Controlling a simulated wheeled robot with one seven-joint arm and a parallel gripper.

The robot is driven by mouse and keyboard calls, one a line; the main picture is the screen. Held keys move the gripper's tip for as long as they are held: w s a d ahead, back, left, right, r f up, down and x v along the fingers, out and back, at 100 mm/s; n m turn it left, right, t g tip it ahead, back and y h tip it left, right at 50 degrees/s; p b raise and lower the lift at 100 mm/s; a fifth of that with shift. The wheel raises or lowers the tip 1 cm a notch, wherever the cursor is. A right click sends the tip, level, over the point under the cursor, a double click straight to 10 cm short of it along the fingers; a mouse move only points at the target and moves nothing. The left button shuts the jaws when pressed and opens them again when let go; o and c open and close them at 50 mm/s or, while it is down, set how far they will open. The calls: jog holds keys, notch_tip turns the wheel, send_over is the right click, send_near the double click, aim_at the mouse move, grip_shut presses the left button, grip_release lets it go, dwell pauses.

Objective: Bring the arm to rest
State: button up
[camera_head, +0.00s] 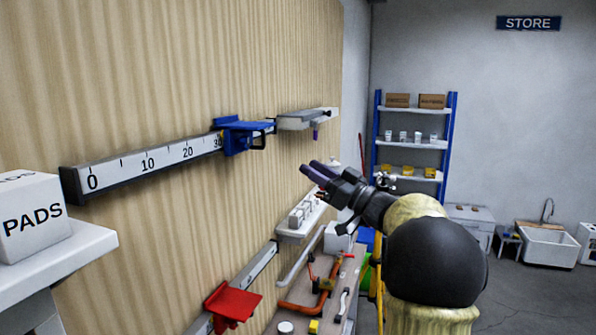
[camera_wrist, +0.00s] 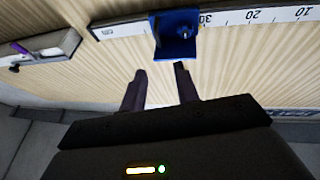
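My gripper (camera_head: 312,171) is raised in front of the wooden wall panel, to the right of and below the blue slider in the head view. In the wrist view its two dark fingers (camera_wrist: 160,80) stand apart with nothing between them. The blue slider (camera_head: 238,135) sits on the upper ruler rail near the 30 mark. It also shows in the wrist view (camera_wrist: 176,38), just beyond the fingertips and apart from them. My arm reaches in from the lower right of the head view.
A white PADS box (camera_head: 32,217) stands on a shelf (camera_head: 70,262) at left. A red slider (camera_head: 232,302) is on a lower rail above a cluttered bench (camera_head: 335,298). A small wall shelf (camera_head: 308,119) is beyond the ruler (camera_head: 150,163). A blue rack (camera_head: 449,130) and sink (camera_head: 547,243) stand behind.

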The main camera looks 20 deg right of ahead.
jog(key=shift+s+d+f, duration=0.25)
jog(key=shift+s+d, duration=0.05)
jog(key=shift+s, duration=0.15)
jog(key=w+a+f+m+h, duration=0.45)
jog(key=f+m+h, duration=0.25)
jog(key=f+h, duration=0.25)
jog(key=s+a+f+m+g+h, duration=0.1)
jog(key=s+a+f+g+h, duration=0.15)
jog(key=f, duration=0.45)
jog(key=s+a+f+m+g+h, duration=0.1)
jog(key=s+a+f+g+h, duration=0.15)
jog(key=f, duration=0.45)
jog(key=s+a+f+g, duration=0.3)
jog(key=s+f, duration=0.2)
jog(key=s, duration=0.2)
jog(key=s+a+f+n+g+y, duration=0.1)
jog(key=s+a+f+g, duration=0.3)
jog(key=s, duration=0.4)
jog(key=s+a+f+n+g+y, duration=0.1)
jog(key=s+a+f+g, duration=0.2)
jog(key=s+f, duration=0.3)
jog(key=shift+s+a+f+g, duration=0.15)
jog(key=shift+s+g, duration=0.35)
jog(key=shift+s, duration=0.2)
